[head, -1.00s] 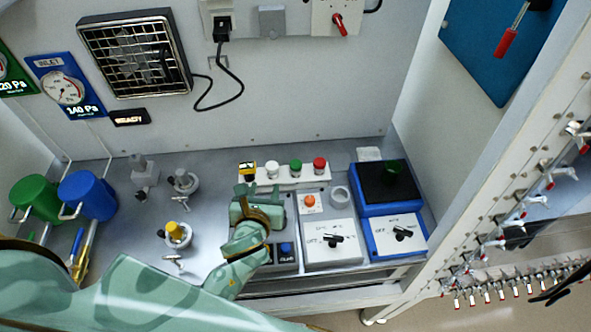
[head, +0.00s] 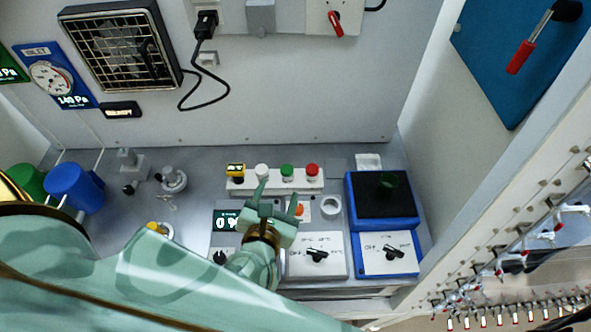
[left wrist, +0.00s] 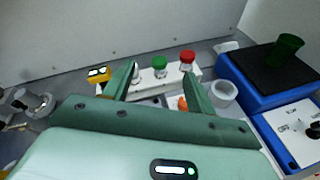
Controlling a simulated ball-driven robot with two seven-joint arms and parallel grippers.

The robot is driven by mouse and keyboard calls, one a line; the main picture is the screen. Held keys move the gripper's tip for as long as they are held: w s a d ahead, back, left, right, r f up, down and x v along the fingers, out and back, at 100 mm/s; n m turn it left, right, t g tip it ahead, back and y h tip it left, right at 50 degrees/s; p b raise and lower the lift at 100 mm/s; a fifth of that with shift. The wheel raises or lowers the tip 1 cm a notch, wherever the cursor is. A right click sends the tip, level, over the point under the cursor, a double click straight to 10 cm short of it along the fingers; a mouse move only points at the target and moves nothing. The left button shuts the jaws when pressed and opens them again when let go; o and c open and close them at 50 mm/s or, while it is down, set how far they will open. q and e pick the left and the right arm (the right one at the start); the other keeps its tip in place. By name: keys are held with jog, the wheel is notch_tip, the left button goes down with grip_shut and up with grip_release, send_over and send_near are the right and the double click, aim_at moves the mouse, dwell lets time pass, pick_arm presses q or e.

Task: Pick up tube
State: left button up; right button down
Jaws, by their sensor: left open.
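A white rack (head: 275,187) stands at the back of the bench, holding a row of tubes: a yellow-topped item (head: 236,170), a white-capped tube (head: 262,172), a green-capped tube (head: 287,172) and a red-capped tube (head: 312,170). My left gripper (head: 284,190) is open and empty in front of the rack, fingers pointing at it. In the left wrist view, the green cap (left wrist: 159,62) and red cap (left wrist: 187,57) show between and beside the fingers. The left finger partly hides the white-capped tube. My right gripper is not in view.
Right of the gripper are a white ring-shaped cup (head: 330,206), a blue device with a black top (head: 382,195) and a green cup on it. White switch boxes (head: 317,255) lie in front. Small clamps and blue and green canisters (head: 75,190) stand left.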

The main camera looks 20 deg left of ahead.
aim_at(287, 170)
pick_arm(q)
jog(key=f+n, duration=0.1)
jog(key=f+n+g, duration=0.1)
jog(key=n, duration=0.1)
jog(key=shift+s+d+n, duration=0.1)
jog(key=shift+s+n, duration=0.1)
jog(key=shift+n, duration=0.1)
jog(key=x, duration=1)
jog(key=shift+f, duration=0.25)
jog(key=x, duration=0.5)
jog(key=shift+w+a+f, duration=0.25)
jog(key=shift+a, duration=0.05)
jog(key=c, duration=1.1)
